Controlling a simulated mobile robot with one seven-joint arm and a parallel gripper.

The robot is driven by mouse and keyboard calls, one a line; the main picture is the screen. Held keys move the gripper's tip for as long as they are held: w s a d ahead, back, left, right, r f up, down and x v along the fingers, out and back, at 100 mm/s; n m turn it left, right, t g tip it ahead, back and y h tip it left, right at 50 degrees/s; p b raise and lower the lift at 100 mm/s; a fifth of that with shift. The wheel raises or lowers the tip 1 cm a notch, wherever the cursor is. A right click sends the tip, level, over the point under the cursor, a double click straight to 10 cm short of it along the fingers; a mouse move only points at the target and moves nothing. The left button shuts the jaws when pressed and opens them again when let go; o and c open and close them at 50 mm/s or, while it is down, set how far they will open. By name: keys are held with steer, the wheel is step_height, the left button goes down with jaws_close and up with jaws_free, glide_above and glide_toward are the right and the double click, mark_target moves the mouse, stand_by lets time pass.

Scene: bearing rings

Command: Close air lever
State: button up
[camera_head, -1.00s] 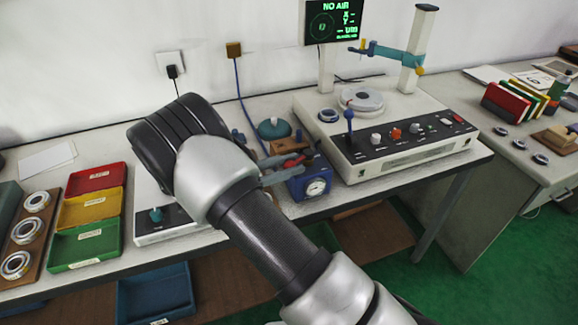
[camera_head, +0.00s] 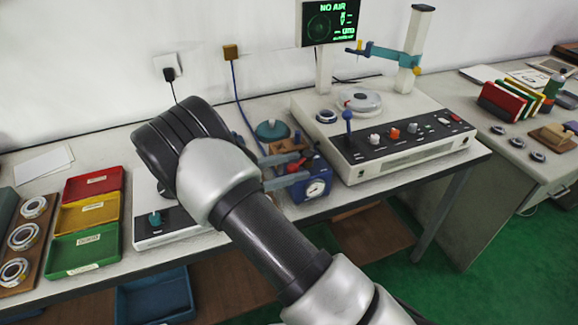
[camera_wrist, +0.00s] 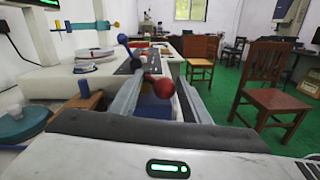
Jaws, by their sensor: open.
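A blue box with a round dial gauge (camera_head: 316,189) stands on the bench beside the white machine. A red lever (camera_head: 298,163) shows above the box, partly hidden by my gripper. In the wrist view its red ball knob (camera_wrist: 163,87) lies between my two grey fingers. My gripper (camera_head: 296,170) is open around the knob, with a finger on each side. I cannot tell whether either finger touches it. The lever's lower part is hidden. The machine's screen (camera_head: 330,22) reads "NO AIR".
The white machine (camera_head: 400,165) stands just right of the box, with a blue-knobbed lever (camera_head: 348,117) on its front. A teal round object (camera_head: 271,131) and a brown wooden block (camera_head: 290,145) are close behind my gripper. Red, yellow and green trays lie left.

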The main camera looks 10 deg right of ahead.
steer(key=shift+a, duration=0.35)
steer(key=shift+a, duration=0.3)
steer(key=v, duration=1.6)
steer(key=shift+s+a, duration=0.25)
